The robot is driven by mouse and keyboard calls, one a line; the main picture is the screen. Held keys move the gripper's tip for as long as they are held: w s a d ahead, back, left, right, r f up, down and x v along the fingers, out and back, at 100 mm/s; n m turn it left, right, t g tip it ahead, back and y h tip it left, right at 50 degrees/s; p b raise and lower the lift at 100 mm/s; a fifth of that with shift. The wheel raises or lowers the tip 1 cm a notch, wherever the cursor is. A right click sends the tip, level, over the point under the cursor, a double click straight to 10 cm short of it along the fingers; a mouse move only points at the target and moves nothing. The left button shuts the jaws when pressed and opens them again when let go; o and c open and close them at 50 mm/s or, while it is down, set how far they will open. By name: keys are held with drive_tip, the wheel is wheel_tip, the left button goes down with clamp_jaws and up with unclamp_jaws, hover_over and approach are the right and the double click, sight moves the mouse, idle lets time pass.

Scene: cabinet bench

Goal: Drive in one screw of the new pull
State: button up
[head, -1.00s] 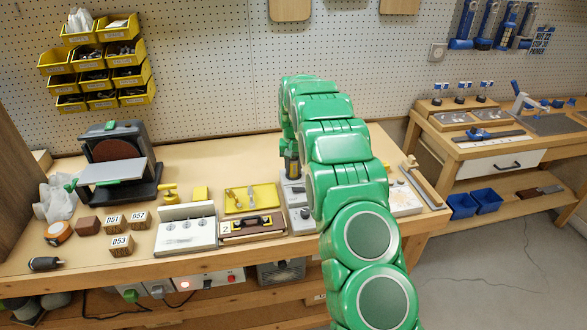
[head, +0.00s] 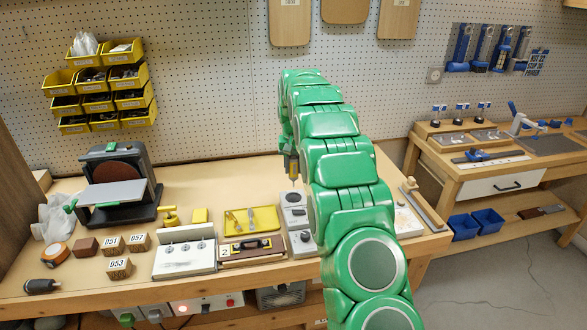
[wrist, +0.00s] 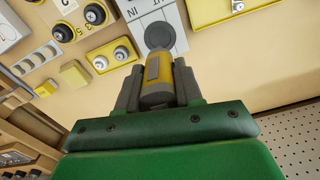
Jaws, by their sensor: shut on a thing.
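The arm partly hides the gripper there. The same box, lettered "IN", shows beyond the tool in the wrist view (wrist: 147,14). A dark and brass-coloured pull (head: 251,244) lies on a brown board (head: 252,262) tagged "2". I cannot make out its screws.
A yellow tray (head: 268,226) with small metal items lies left of the box. A white fixture (head: 184,260) stands further left, past the board. Numbered wooden blocks (head: 120,268) and a sander (head: 112,185) are at the left.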

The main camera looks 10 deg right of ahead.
drive_tip(key=c, duration=0.5)
drive_tip(key=shift+o, duration=0.2)
drive_tip(key=s+a, duration=1.2)
drive_tip(key=s, duration=0.5)
drive_tip(key=shift+s+a+f, duration=0.25)
drive_tip(key=shift+a+f, duration=0.05)
drive_tip(key=shift+a, duration=0.05)
